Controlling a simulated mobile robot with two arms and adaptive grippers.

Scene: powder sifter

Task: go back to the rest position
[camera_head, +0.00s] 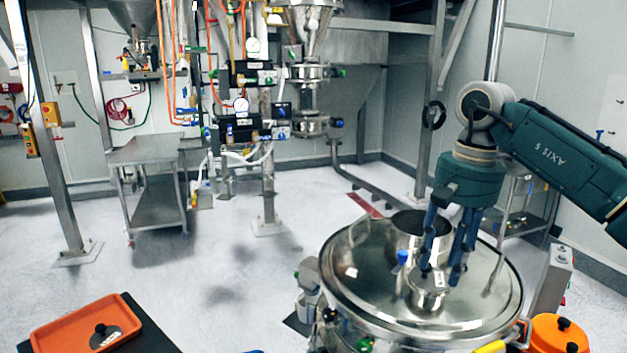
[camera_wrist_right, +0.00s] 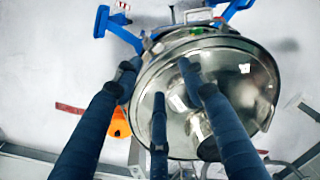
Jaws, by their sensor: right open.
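My right gripper (camera_head: 440,270) comes down from the right in the head view, its dark blue fingers pointing downward and spread apart. It is over the round steel sifter (camera_head: 350,285), close to a small steel cup-like part (camera_head: 426,302) on the lid. I cannot tell whether the fingertips touch that part. In the right wrist view the open fingers (camera_wrist_right: 158,85) reach toward the shiny lid (camera_wrist_right: 250,88), with nothing visibly held between them. They hide part of the lid. My left gripper is in neither view.
An orange pot (camera_head: 558,335) is at the lower right, beside the sifter. A steel cart (camera_head: 150,200) stands farther back. The floor at left centre is clear.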

